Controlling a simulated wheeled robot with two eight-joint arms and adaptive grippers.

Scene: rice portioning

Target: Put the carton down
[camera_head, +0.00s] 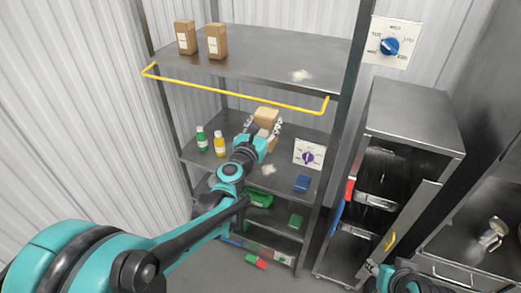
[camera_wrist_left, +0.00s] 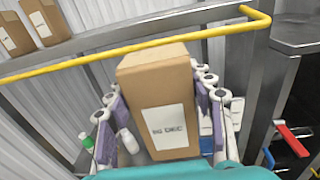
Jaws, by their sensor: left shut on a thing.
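A brown carton (camera_head: 266,116) is held in my left gripper (camera_head: 264,132), over the middle shelf (camera_head: 232,124) of the metal rack. In the left wrist view the carton (camera_wrist_left: 157,95) stands nearly upright between the two fingers, with a white label reading "DEC" facing the camera. The fingers press on its left and right sides. I cannot tell whether its base touches the shelf. Two similar cartons (camera_head: 186,38) (camera_head: 217,42) stand on the top shelf.
A yellow rail (camera_head: 235,88) runs along the top shelf's front edge. A green bottle (camera_head: 202,139), a yellow bottle (camera_head: 219,144), a dial card (camera_head: 309,154) and a blue item (camera_head: 302,184) are on the middle shelf. A metal cabinet (camera_head: 405,120) stands right.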

